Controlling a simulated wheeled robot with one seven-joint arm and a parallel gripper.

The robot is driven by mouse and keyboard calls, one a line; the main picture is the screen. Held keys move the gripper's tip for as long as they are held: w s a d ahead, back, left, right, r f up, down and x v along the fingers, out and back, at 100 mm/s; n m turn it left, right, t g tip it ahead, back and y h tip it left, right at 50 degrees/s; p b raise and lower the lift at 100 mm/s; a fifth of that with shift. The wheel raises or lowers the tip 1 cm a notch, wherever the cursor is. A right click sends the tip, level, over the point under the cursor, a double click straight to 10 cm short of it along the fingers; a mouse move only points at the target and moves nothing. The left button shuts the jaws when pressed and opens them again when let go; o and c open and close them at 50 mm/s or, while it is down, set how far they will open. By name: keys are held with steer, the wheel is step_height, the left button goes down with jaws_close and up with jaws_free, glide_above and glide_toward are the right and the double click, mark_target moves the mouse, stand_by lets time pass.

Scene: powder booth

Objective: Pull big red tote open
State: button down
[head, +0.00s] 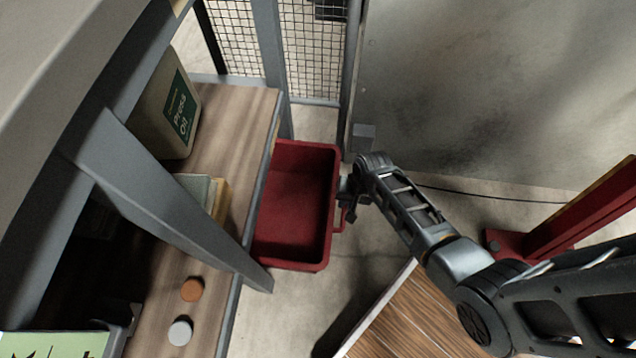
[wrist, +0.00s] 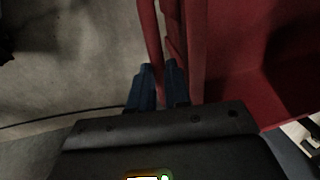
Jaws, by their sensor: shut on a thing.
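The big red tote (head: 292,203) is an open-topped red bin standing out from under the wooden shelf, at the middle of the head view. It looks empty. A handle (head: 341,215) sticks out on its right side. My gripper (head: 350,203) is at that side. In the wrist view, the dark blue fingers of my gripper (wrist: 158,88) are shut on the red handle (wrist: 152,40), with the tote's wall (wrist: 237,60) to the right. The tote's left edge is partly hidden by the shelf and its grey brace.
The wooden shelf (head: 238,125) holds a Press Oil can (head: 168,105), an orange disc (head: 192,290) and a white disc (head: 180,332). A wooden board (head: 400,320) lies below my arm. A red post (head: 570,220) stands at right. Bare floor (head: 375,250) lies right of the tote.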

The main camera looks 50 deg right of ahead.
steer(key=s+d+p, duration=0.1)
steer(key=s+d, duration=0.3)
steer(key=s, duration=0.1)
steer(key=shift+s, duration=0.4)
steer(key=shift+d, duration=0.1)
steer(key=c, duration=1.1)
jaws_free()
step_height(320, 180, up, 8)
steer(key=s+p, duration=0.1)
steer(key=p, duration=0.3)
steer(key=shift+d+f, duration=0.2)
steer(key=shift+d, duration=0.2)
steer(key=shift+s, duration=0.1)
